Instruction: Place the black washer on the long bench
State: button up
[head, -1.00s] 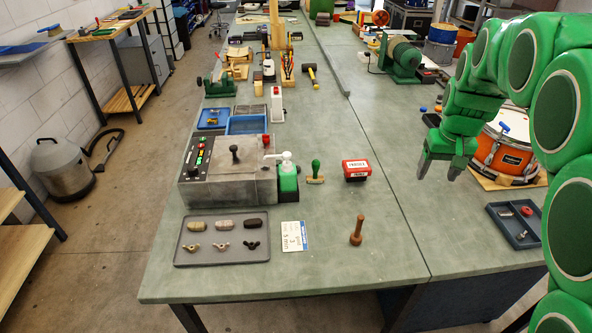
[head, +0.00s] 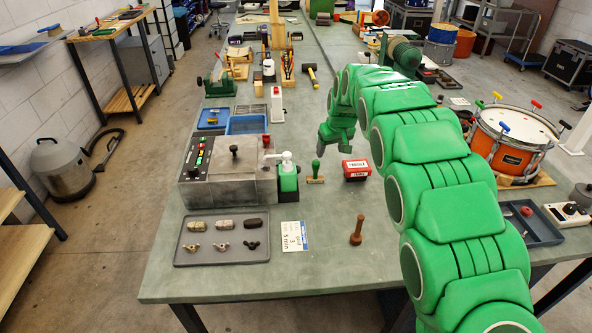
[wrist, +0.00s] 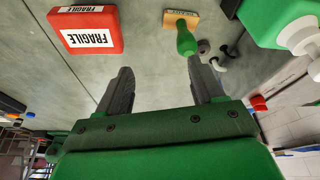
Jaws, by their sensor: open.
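I cannot make out the black washer for certain in either view. Several small grey and dark pieces (wrist: 217,57) show past the stamp in the wrist view, too small to name. My gripper (head: 333,150) hangs over the grey-green long bench (head: 325,265), just past the green-handled stamp (head: 316,176). In the wrist view my gripper (wrist: 163,82) has its two fingers wide apart, with only bare bench top visible between them. The stamp (wrist: 186,38) and the red FRAGILE box (wrist: 85,32) show near the fingers.
A grey tray (head: 222,258) holds several small parts. The control box (head: 225,185) and pump bottle (head: 288,180) stand left of my gripper. A wooden peg (head: 357,230) stands at the front. A blue-grey tray (head: 545,232) and a drum (head: 512,150) are at right. Bench space around the peg is clear.

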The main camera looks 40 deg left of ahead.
jog(key=n, duration=0.2)
send_over(298, 170)
jog(key=d, duration=0.1)
notch_tip(298, 170, down, 4)
jog(key=shift+a+f+y, duration=0.2)
jog(key=shift+f+y, duration=0.3)
jog(key=shift+f, duration=0.8)
jog(key=x, duration=0.3)
jog(key=shift+s+d+f, duration=0.2)
jog(key=shift+s+f, duration=0.05)
jog(key=shift+f, duration=0.05)
jog(key=shift+x, duration=0.9)
jog(key=c, duration=1.2)
jog(key=shift+r, duration=0.15)
jog(key=shift+c, duration=0.2)
